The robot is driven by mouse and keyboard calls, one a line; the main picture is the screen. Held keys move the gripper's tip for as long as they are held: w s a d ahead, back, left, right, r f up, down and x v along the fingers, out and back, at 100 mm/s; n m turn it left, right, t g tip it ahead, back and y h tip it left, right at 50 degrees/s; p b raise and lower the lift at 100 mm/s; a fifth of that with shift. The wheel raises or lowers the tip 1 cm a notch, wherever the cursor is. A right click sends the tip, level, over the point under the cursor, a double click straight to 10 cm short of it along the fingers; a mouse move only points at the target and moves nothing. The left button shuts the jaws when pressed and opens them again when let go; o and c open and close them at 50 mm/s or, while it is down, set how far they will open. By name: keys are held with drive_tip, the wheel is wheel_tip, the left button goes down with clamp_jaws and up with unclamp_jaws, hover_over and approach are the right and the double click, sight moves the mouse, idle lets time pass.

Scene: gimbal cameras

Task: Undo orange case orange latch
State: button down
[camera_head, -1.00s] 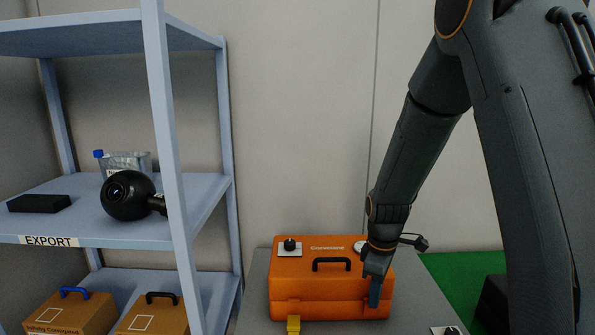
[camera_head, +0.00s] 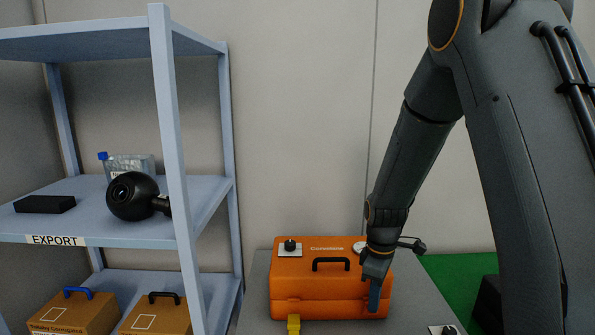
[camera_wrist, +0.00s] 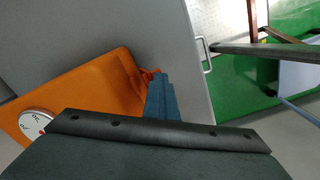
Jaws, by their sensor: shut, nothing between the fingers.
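The orange case (camera_head: 320,288) sits closed and upright on a grey surface, with a black handle on top. Its orange latch (camera_wrist: 151,74) seems to show as a small orange piece at the case edge in the wrist view, partly behind my fingers. In the head view the latch is hidden behind my gripper (camera_head: 374,298). My gripper points down at the right part of the case's front. Its blue-grey fingers (camera_wrist: 160,98) are shut with nothing between them. I cannot tell whether they touch the latch. A yellow latch (camera_head: 293,324) hangs at the case's left front.
A blue-grey shelf (camera_head: 190,187) stands at the left, holding a black round object (camera_head: 133,196), a bottle (camera_head: 130,167) and brown boxes (camera_head: 157,315). A round white dial (camera_wrist: 33,123) sits on the case top. Green floor (camera_head: 455,277) lies to the right.

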drive_tip(key=shift+s+f+b, duration=0.1)
drive_tip(key=shift+f+b, duration=0.2)
drive_tip(key=shift+f, duration=0.65)
drive_tip(key=shift+r, duration=0.1)
drive_tip(key=shift+w+r+p, duration=0.2)
drive_tip(key=shift+r+p, duration=0.6)
drive_tip(key=shift+w+r+p, duration=0.25)
drive_tip(key=shift+w+p, duration=0.7)
drive_tip(key=shift+w, duration=0.15)
drive_tip(key=shift+w+r+p, duration=0.4)
drive_tip(key=shift+r+p, duration=0.1)
drive_tip(key=shift+r, duration=0.05)
drive_tip(key=r+p, duration=0.1)
drive_tip(key=r, duration=0.1)
drive_tip(key=r+p, duration=0.1)
drive_tip(key=shift+s+r, duration=0.35)
drive_tip(key=shift+s, duration=0.2)
